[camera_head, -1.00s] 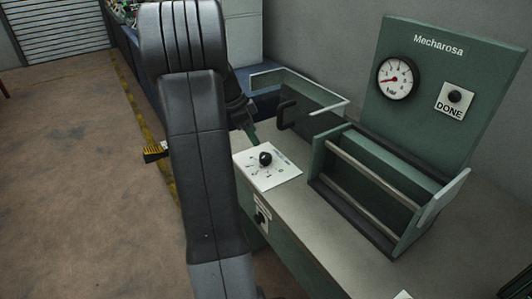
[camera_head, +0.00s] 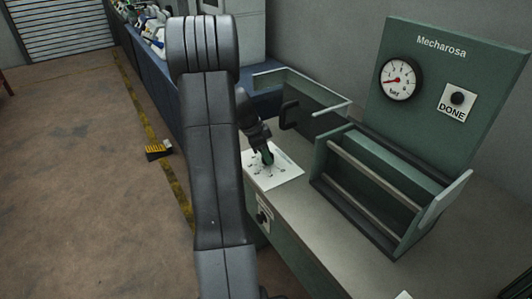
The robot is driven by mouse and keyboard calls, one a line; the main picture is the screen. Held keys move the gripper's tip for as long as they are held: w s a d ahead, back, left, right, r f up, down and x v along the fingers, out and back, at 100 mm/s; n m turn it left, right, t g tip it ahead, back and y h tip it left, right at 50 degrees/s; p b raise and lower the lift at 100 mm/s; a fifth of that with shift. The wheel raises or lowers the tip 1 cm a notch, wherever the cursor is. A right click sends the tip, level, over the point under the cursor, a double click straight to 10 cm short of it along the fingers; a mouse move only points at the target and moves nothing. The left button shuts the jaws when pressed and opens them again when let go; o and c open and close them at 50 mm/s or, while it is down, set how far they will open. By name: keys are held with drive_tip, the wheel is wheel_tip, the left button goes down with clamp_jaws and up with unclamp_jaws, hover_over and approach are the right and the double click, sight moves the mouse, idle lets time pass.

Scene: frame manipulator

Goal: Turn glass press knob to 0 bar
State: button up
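A white dial plate (camera_head: 288,172) with dark markings lies flat on the bench. The round black press knob at its middle is hidden by my gripper (camera_head: 267,158), whose green-tinted tip reaches down onto the knob's place. I cannot tell whether the fingers are around the knob or only over it, nor how far apart they are. The knob's setting cannot be read. The round pressure gauge (camera_head: 402,79) on the green panel has a red needle pointing to the lower left, at the low end of the scale.
The glass press (camera_head: 372,190), a green frame with metal bars, stands right of the dial plate. A guard with a black handle (camera_head: 289,114) is behind the plate. The DONE button (camera_head: 457,98) is on the panel. Another black knob (camera_head: 262,217) is on the bench front.

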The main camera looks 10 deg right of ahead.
drive_tip(key=c, duration=0.5)
drive_tip(key=shift+n+b, duration=0.4)
drive_tip(key=shift+b, duration=0.15)
drive_tip(key=shift+s+f+n+t+b, duration=0.15)
drive_tip(key=shift+n+t+b, duration=0.35)
drive_tip(key=shift+n+b, duration=0.55)
drive_tip(key=n+t+b, duration=0.1)
drive_tip(key=n+b, duration=0.1)
drive_tip(key=n, duration=0.1)
drive_tip(key=shift+d+y+b, duration=0.1)
drive_tip(key=shift+y+b, duration=0.2)
drive_tip(key=n, duration=0.1)
drive_tip(key=n+t, duration=0.1)
drive_tip(key=n, duration=0.1)
drive_tip(key=n+y, duration=0.1)
drive_tip(key=n, duration=0.1)
drive_tip(key=shift+s+d+r+t, duration=0.1)
drive_tip(key=shift+s+r+t, duration=0.05)
drive_tip(key=shift+r+t, duration=0.2)
drive_tip(key=shift+f+n+t+y+p, duration=0.1)
drive_tip(key=shift+n+t+y+p, duration=0.3)
drive_tip(key=shift+n, duration=0.65)
drive_tip(key=shift+n+t+y+p, duration=0.1)
drive_tip(key=shift+n+y+p, duration=0.3)
drive_tip(key=shift+n+p, duration=0.45)
drive_tip(key=shift+n, duration=0.25)
